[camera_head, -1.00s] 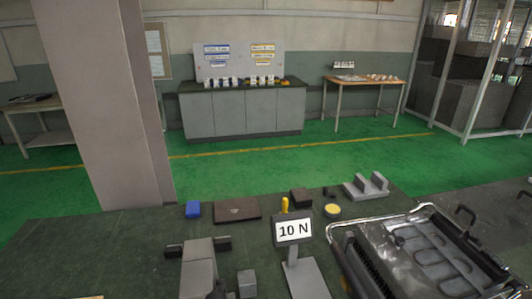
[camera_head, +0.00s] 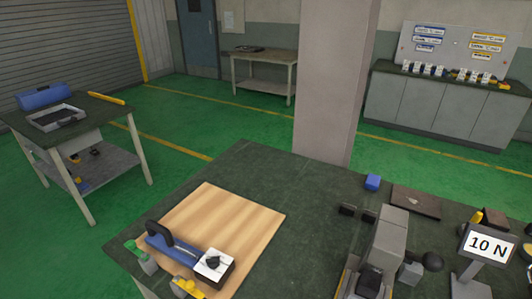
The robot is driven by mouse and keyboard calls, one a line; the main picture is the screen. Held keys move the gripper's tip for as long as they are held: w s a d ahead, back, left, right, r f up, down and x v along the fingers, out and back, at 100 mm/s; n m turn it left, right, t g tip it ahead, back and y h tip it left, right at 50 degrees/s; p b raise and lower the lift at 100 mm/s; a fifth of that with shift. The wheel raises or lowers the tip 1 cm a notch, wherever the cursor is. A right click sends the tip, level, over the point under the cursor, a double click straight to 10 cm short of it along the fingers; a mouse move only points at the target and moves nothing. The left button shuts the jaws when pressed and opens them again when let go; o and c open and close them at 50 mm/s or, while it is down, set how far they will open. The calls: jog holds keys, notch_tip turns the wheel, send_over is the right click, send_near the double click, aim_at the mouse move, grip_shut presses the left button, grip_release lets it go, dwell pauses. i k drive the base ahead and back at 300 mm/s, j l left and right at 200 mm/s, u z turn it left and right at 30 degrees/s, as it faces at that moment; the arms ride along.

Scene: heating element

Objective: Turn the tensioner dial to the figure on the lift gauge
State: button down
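A blue hand tool (camera_head: 175,250) with a dark loop handle lies on a wooden board at the bench's front left. A white square face with a black knob (camera_head: 212,262), which looks like the tensioner dial, sits at its right end. The dial's markings and setting are too small to read. The lift gauge display (camera_head: 487,246) stands at the right on a grey stand and reads "10 N". I cannot make out my gripper in this view.
The wooden board (camera_head: 240,212) lies on the dark green bench (camera_head: 290,185). Green and yellow pieces flank the tool's near side. A grey block fixture (camera_head: 388,235) stands between board and gauge. A pillar (camera_head: 335,80) rises behind the bench. A side table (camera_head: 100,112) stands left.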

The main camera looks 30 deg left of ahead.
aim_at(214, 263)
jog(key=u, duration=1.75)
jog(key=k+j+z, duration=0.25)
jog(key=j+z, duration=0.15)
jog(key=z, duration=1.65)
jog(key=j+u, duration=0.2)
jog(key=j, duration=0.3)
jog(key=i+j+u, duration=0.2)
jog(key=j, duration=0.25)
